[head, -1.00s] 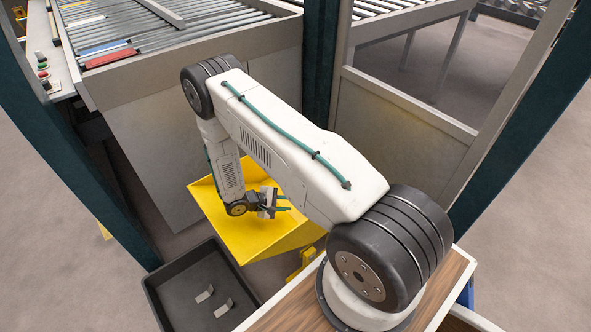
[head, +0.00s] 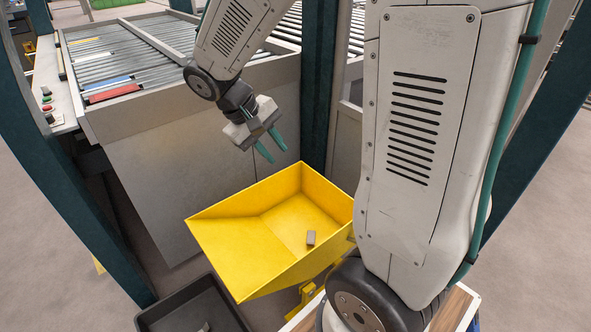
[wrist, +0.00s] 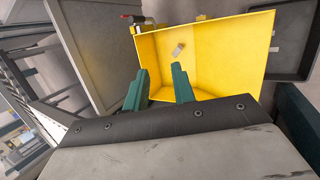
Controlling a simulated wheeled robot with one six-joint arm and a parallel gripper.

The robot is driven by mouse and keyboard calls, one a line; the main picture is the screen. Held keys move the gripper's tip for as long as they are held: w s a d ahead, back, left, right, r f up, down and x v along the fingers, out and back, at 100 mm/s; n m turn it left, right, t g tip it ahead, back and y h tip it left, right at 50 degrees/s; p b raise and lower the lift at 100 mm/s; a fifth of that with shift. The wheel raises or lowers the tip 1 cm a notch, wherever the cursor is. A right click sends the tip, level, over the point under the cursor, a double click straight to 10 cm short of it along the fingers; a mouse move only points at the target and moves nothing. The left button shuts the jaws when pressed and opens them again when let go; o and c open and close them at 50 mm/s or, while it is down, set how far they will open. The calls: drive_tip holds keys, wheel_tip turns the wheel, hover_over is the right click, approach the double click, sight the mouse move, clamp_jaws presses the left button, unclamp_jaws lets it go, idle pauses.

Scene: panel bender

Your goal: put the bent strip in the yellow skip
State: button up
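The yellow skip (head: 222,228) stands open below my gripper in the head view, and its wall also shows in the wrist view (wrist: 235,65). A small grey piece, apparently the bent strip (head: 311,238), lies on the skip's floor near the front right wall; it also shows in the wrist view (wrist: 178,50). Its bend is too small to make out. My gripper (head: 270,146) hangs above the skip's back edge, clear of it. Its two teal fingers are apart with nothing between them, as the wrist view (wrist: 160,90) also shows.
A dark tray (head: 165,312) with a small grey piece in it stands at the front left of the skip. The roller table (head: 190,55) with red and blue strips is behind. Dark green posts (head: 318,80) stand around. My arm covers the right side.

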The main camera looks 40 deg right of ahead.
drive_tip(key=s+a+r+t+y, duration=0.2)
drive_tip(key=s+a+r, duration=0.2)
drive_tip(key=s, duration=0.4)
drive_tip(key=s+a+r+t+y, duration=0.2)
drive_tip(key=s+a+r, duration=0.2)
drive_tip(key=s, duration=0.4)
drive_tip(key=shift+s+a+r+n+y, duration=0.15)
drive_tip(key=shift+s+a+n+y, duration=0.1)
drive_tip(key=shift+s+n+y, duration=0.15)
